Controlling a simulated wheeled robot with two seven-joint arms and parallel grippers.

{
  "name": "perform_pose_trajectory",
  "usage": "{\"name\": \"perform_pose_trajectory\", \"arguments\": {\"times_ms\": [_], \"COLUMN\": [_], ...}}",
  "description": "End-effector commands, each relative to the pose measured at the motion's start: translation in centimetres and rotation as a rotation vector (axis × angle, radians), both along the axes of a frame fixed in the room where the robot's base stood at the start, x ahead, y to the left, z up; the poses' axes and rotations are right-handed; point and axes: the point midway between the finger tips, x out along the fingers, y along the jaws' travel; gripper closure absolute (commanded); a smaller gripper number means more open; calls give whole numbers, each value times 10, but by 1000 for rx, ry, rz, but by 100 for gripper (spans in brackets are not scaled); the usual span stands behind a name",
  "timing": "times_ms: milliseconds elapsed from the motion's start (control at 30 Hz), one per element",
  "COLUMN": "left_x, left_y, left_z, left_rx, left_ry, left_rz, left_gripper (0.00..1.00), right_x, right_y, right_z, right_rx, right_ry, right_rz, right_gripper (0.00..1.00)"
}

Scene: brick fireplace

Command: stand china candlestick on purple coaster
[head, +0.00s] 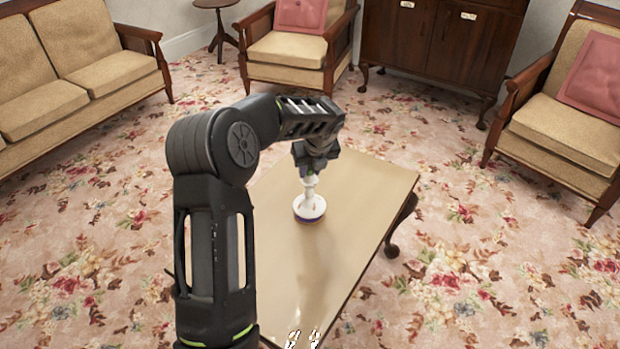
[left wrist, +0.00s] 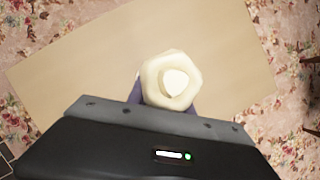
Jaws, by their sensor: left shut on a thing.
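The white china candlestick (head: 308,198) is upright over the coffee table, its wide round base at the bottom. My left gripper (head: 311,175) is shut on its upper part from above. In the left wrist view the candlestick's pale top (left wrist: 174,78) sits between dark purplish fingers. The purple coaster (head: 312,220) shows as a thin purple edge under the front of the base; the rest is hidden by it. I cannot tell whether the base touches the coaster or hovers just above it. My right gripper is not in view.
The pale wooden coffee table (head: 365,200) is otherwise bare around the candlestick. A sofa (head: 60,70) stands at the left, and armchairs (head: 290,48) (head: 565,130) and a dark cabinet (head: 430,40) stand behind and right. Flowered carpet lies between them.

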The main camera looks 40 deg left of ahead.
Motion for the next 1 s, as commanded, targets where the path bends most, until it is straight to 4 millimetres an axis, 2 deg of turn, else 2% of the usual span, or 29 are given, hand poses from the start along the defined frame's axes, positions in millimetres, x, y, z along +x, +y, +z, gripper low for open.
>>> {"name": "perform_pose_trajectory", "arguments": {"times_ms": [100, 200, 567, 600, 867, 1000], "left_x": [1, 1, 1, 0, 0, 0], "left_y": [0, 1, 1, 0, 0, 0], "left_z": [-19, -26, -27, -30, -29, -29], "left_rx": [2, 2, 2, 1, 1, 1], "left_ry": [-2, -5, -5, -1, -1, -1], "left_rz": [-1, 0, 0, 0, 0, 0], "left_gripper": [100, 100, 100, 73, 52, 52], "right_x": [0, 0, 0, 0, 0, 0], "right_y": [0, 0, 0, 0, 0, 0], "right_z": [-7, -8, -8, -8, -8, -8], "right_rx": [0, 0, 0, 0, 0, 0], "right_ry": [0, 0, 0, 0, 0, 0], "right_rz": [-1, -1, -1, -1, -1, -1], "right_gripper": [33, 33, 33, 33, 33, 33]}}
